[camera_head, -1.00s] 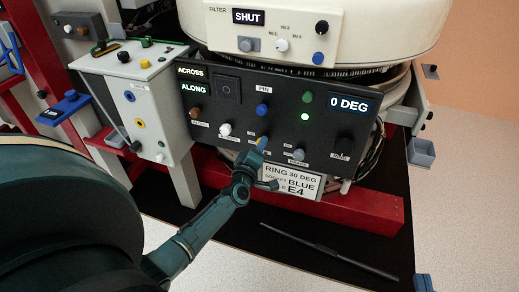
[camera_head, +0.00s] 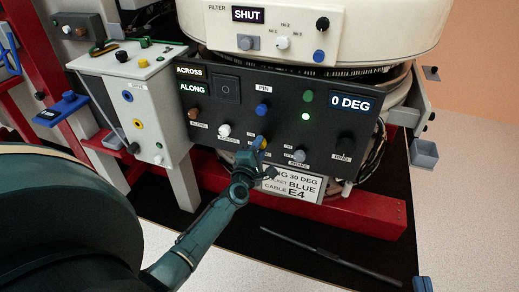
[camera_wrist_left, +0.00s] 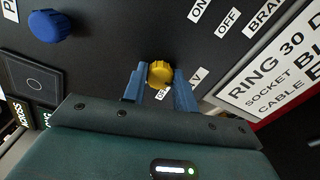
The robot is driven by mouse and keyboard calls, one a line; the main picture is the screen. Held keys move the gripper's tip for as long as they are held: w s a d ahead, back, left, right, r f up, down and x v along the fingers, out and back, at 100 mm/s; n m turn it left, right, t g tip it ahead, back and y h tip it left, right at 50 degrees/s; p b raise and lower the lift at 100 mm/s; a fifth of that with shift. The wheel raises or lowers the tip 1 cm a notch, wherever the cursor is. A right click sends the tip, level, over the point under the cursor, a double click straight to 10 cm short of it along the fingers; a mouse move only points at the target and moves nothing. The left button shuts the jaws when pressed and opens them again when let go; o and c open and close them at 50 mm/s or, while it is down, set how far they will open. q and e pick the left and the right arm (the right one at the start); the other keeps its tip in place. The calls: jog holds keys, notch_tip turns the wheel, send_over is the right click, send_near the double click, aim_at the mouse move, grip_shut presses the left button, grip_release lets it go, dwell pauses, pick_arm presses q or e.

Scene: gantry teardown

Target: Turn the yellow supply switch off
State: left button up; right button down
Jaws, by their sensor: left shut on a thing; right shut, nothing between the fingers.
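The yellow supply switch (camera_wrist_left: 160,73) is a round ribbed knob on the dark control panel. In the left wrist view it sits between the two blue fingers of my left gripper (camera_wrist_left: 160,88), which is shut on it. The label beside the knob is partly hidden by the fingers. In the head view my left gripper (camera_head: 260,145) reaches up to the panel's lower edge and hides most of the knob. I cannot tell the switch's setting. My right gripper is not in view.
The panel (camera_head: 225,115) also carries a blue knob (camera_head: 262,110), a grey knob (camera_head: 299,155) and a black ring knob (camera_head: 344,145). A white sign (camera_head: 305,187) hangs just below. A grey box (camera_head: 155,105) stands left. A dark rod (camera_head: 330,257) lies on the black mat.

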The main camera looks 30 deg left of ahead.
jog(key=shift+r, duration=0.3)
pick_arm(q)
jog(key=o, duration=1)
pick_arm(e)
jog(key=shift+w+f, duration=0.1)
jog(key=shift+f, duration=0.1)
pick_arm(q)
jog(key=p+v, duration=0.2)
jog(key=v, duration=1.1)
jog(key=shift+s, duration=0.1)
pick_arm(e)
jog(key=shift+w+d+m+g+h, duration=0.15)
jog(key=shift+d+m+g+h, duration=0.3)
jog(key=shift+h, duration=0.25)
